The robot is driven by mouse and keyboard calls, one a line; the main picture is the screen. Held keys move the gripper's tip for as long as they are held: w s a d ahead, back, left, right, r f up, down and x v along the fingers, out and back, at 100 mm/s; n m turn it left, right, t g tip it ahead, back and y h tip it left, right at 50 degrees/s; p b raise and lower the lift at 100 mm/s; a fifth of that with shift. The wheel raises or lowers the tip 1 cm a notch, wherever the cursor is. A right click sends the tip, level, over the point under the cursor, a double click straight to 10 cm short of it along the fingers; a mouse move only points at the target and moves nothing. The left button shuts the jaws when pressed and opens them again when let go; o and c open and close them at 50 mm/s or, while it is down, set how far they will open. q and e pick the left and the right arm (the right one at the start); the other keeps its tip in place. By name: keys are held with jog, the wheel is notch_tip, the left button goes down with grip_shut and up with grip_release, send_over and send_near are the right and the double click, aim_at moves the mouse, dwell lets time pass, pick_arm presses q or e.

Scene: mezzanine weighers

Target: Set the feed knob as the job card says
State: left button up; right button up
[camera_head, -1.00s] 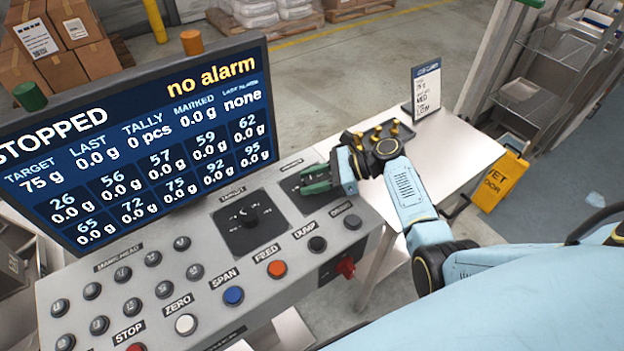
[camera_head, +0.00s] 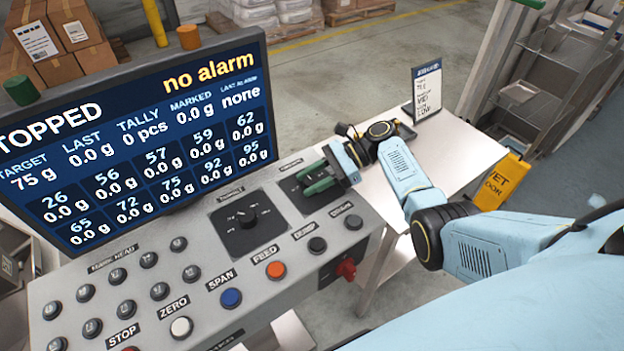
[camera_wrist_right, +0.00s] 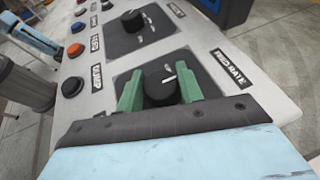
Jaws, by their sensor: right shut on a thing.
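The feed rate knob (camera_wrist_right: 160,84) is black with a white pointer line and stands on a dark dial plate with a FEED RATE label (camera_wrist_right: 229,67). My right gripper (camera_wrist_right: 160,92) has its green fingers on both sides of this knob, shut on it. In the head view the right gripper (camera_head: 319,178) covers most of the knob at the console's right end. The job card (camera_head: 427,88) stands upright on the side table; its small lines seem to read 75 g, MED and LOW, but their headings are too small to read. My left gripper is not in view.
The target knob (camera_head: 247,217) is beside the gripper on the console (camera_head: 205,262). A screen (camera_head: 140,140) shows STOPPED, no alarm, target 75 g. Push buttons line the console's front, with a red knob (camera_head: 346,268) on its end. The side table (camera_head: 455,150) is mostly clear.

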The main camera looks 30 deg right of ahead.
jog(key=o, duration=1)
jog(key=b+v, duration=0.1)
jog(key=v, duration=1.2)
jog(key=shift+d+r, duration=0.1)
jog(key=shift+d, duration=0.05)
